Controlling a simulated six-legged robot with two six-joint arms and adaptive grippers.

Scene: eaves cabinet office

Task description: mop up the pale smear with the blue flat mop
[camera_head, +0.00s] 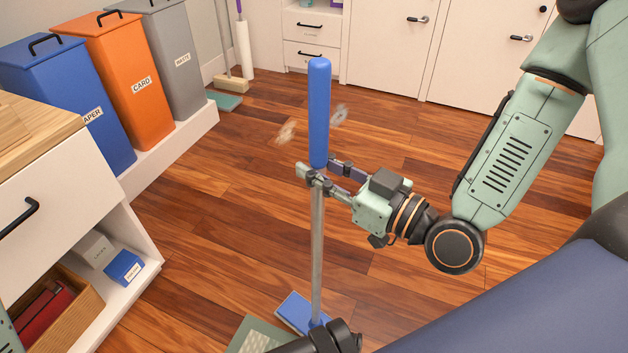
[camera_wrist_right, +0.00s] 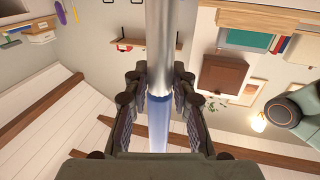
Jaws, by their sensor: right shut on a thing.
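The blue flat mop stands nearly upright in the head view, with a blue grip (camera_head: 319,105), a grey pole (camera_head: 317,250) and a flat blue head (camera_head: 293,311) low on the floor. My right gripper (camera_head: 312,178) is shut on the mop where grip and pole meet. In the right wrist view the pole and blue grip (camera_wrist_right: 158,125) run between its fingers. Pale smear patches lie on the floor beyond, one left of the grip (camera_head: 286,131) and one right of it (camera_head: 339,115). The grip may hide more between them. My left gripper is not in view.
A grey-green mat or tray (camera_head: 250,325) lies beside the mop head. Blue, orange (camera_head: 122,85) and grey bins stand on a white plinth at left. An open-shelved cabinet (camera_head: 50,180) is nearer. White cabinets line the back. The middle wood floor is clear.

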